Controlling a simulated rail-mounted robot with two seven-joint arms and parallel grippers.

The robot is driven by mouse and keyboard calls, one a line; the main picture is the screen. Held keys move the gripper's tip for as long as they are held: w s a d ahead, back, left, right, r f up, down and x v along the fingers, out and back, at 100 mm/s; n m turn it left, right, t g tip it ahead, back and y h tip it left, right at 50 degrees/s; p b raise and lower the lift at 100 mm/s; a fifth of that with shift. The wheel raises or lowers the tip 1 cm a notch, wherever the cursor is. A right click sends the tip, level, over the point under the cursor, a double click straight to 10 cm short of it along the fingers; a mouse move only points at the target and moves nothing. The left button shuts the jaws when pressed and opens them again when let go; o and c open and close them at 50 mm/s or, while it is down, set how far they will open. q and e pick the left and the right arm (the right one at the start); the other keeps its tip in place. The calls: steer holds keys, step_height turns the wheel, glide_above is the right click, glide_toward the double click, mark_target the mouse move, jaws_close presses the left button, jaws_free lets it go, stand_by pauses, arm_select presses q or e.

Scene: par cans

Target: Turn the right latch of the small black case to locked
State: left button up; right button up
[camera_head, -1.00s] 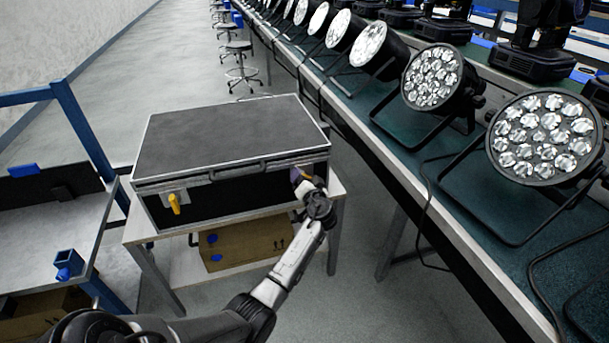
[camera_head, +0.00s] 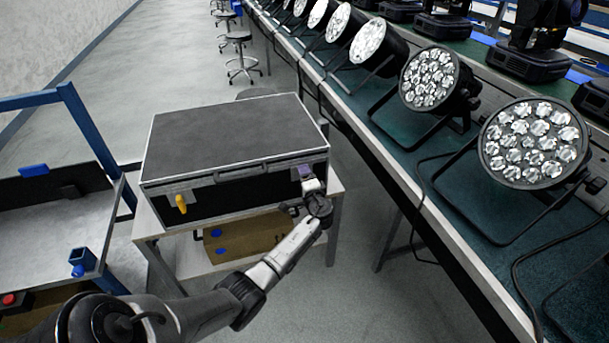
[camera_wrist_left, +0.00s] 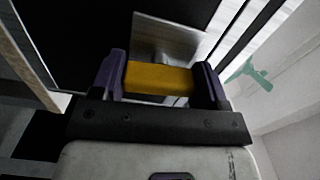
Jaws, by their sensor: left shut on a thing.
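The small black case (camera_head: 232,138) with silver edging is closed and stands on a small white table. Its left latch (camera_head: 181,204) has a yellow handle pointing roughly downward. The right latch sits at the case's right front, largely covered by my left gripper (camera_head: 309,172) in the head view. In the left wrist view my left gripper (camera_wrist_left: 163,78) has its purple fingers on both ends of the yellow handle (camera_wrist_left: 158,79) of the right latch. The handle lies crosswise between them, in front of a metal latch plate (camera_wrist_left: 165,42). My right gripper is out of view.
A long bench (camera_head: 440,190) with several par cans (camera_head: 430,78) runs along the right, cables hanging off its edge. A cardboard box (camera_head: 245,236) sits below the case. A blue-framed workbench (camera_head: 50,235) stands at left. Stools (camera_head: 240,60) stand behind.

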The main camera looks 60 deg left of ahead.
arm_select(q)
steer(key=shift+m, duration=0.6)
steer(key=shift+p, duration=0.3)
steer(key=o, duration=0.9)
steer(key=shift+o, duration=0.2)
steer(key=shift+d, duration=0.2)
steer(key=p+v, duration=0.3)
steer(key=v, duration=1)
steer(key=shift+d+p, duration=0.2)
steer(key=shift+p, duration=0.1)
steer(key=shift+s, duration=0.1)
